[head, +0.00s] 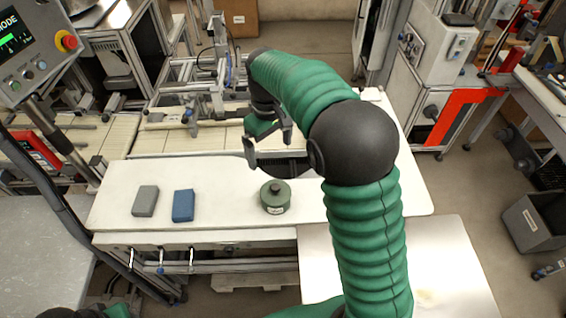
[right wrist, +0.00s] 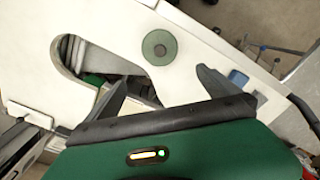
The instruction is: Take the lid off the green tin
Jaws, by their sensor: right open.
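The green tin (head: 275,204) stands upright on the white table, right of the blocks. Its lid (head: 275,188), green with a dark knob on top, sits on it. The tin's round top also shows from above in the right wrist view (right wrist: 159,47). My right gripper (head: 267,143) is open and empty. It is above and behind the tin in the head view, apart from it. In the right wrist view its fingers (right wrist: 163,88) are spread, with the tin beyond them. My left gripper is not in view.
A grey block (head: 145,201) and a blue block (head: 183,206) lie on the white table (head: 235,222) to the left of the tin. The table around the tin is clear. A conveyor frame (head: 190,130) stands behind the table.

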